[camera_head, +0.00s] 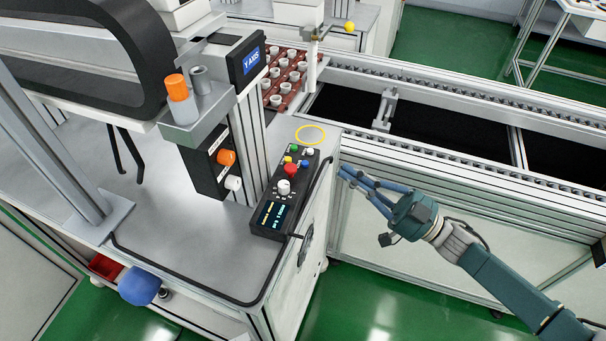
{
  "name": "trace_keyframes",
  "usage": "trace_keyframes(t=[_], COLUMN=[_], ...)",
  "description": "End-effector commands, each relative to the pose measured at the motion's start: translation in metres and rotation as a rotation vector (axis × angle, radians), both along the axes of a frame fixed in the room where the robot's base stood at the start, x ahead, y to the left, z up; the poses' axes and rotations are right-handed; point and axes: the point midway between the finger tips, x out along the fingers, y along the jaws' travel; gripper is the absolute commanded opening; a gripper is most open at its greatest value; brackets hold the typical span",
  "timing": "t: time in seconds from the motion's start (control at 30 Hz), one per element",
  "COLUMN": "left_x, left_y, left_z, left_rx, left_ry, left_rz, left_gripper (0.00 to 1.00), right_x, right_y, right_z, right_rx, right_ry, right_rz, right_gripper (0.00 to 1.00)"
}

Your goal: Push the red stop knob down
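The red stop knob (291,169) sits on the upper part of a black control box (264,229) on the grey worktop, among small green, yellow, blue and white buttons. A larger white dial and a lit display are below it on the same box. My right gripper (344,172) is to the right of the box, past the worktop's edge, with its blue fingers pointing left toward the box. It is apart from the knob, and nothing shows between the fingers. The fingers overlap in this view, so their opening is unclear. My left gripper is not in view.
A yellow ring (311,127) marks the worktop behind the box. A black rail (319,196) runs along the box's right side. A column with an orange knob (226,157) stands to the left. A conveyor (450,137) lies behind my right arm; a red tray of white pots (283,82) is at its left.

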Motion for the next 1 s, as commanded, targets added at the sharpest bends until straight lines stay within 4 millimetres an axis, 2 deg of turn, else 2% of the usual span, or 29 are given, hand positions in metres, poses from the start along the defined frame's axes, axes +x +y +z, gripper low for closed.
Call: trace_keyframes(t=[0.1, 0.3, 0.67, 0.77, 1.0], left_x=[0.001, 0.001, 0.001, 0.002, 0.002], left_y=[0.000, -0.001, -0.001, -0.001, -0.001], left_z=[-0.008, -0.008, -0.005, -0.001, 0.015], left_rx=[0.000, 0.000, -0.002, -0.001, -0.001], left_ry=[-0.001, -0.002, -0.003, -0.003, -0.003], left_rz=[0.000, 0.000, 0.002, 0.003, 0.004], left_gripper=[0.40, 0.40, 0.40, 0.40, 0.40], right_x=[-0.022, -0.033, -0.030, -0.025, -0.007], right_y=[0.011, 0.016, 0.021, 0.033, 0.077], right_z=[0.022, 0.033, 0.036, 0.042, 0.061], right_rx=[0.026, 0.040, 0.041, 0.043, 0.044], right_ry=[-0.033, -0.043, -0.044, -0.044, -0.046], right_rz=[0.105, 0.153, 0.150, 0.149, 0.150], right_gripper=[0.00, 0.00, 0.00, 0.00, 0.00])
